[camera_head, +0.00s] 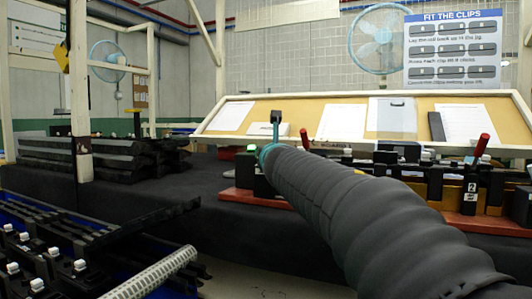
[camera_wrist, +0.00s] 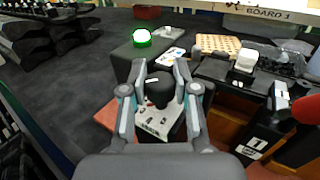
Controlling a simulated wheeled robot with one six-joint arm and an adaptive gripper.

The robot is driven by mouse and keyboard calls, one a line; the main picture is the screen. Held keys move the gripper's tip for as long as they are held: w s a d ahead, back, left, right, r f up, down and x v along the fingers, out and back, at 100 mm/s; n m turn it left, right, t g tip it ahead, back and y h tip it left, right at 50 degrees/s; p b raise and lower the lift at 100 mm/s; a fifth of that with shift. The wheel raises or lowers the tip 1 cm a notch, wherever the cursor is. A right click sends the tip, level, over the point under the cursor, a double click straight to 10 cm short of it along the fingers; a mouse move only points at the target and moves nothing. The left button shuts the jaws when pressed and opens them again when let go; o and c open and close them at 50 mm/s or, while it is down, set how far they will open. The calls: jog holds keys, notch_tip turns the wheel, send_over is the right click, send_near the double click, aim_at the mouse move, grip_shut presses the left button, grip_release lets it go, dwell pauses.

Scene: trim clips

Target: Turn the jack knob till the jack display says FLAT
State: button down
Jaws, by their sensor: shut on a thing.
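A black knob (camera_wrist: 159,91) stands over a white plate with dark markings (camera_wrist: 154,122) in the wrist view; I take it for the jack knob. My gripper (camera_wrist: 161,76) is shut on it, with one finger on each side. In the head view my own arm hides the knob and most of the gripper. A lit green dome (camera_wrist: 141,37) sits on the dark box just beyond; it shows small in the head view (camera_head: 253,149). I cannot read the word FLAT anywhere.
A white card (camera_wrist: 171,57) and a tan perforated block (camera_wrist: 217,43) lie beyond. Dark bench surface (camera_wrist: 65,85) is clear at the left. Stacked dark trim (camera_head: 95,155) lies farther left.

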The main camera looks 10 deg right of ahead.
jog(key=c, duration=0.9)
grip_release()
jog(key=shift+o, duration=0.2)
jog(key=s, duration=1.2)
jog(key=shift+a, duration=0.4)
jog(key=s+d+f+m+g+h, duration=0.1)
jog(key=s+d+f+m+g, duration=0.2)
jog(key=s+f+m, duration=0.45)
jog(key=s+d+f+m+g+h, duration=0.2)
jog(key=s+d+f+m+g, duration=0.15)
jog(key=f+m, duration=0.6)
jog(key=s+a+f+m+g+y, duration=0.2)
jog(key=s+a+f+m+g, duration=0.1)
jog(key=s+f+m, duration=0.5)
jog(key=s+a+f+m+g+y+p, duration=0.1)
jog(key=s+a+f+m+g+y, duration=0.1)
jog(key=s+f+m, duration=0.7)
jog(key=shift+s+a+f+m+g, duration=0.15)
jog(key=shift+s+a+m+g, duration=0.15)
jog(key=shift+a+m+g, duration=0.25)
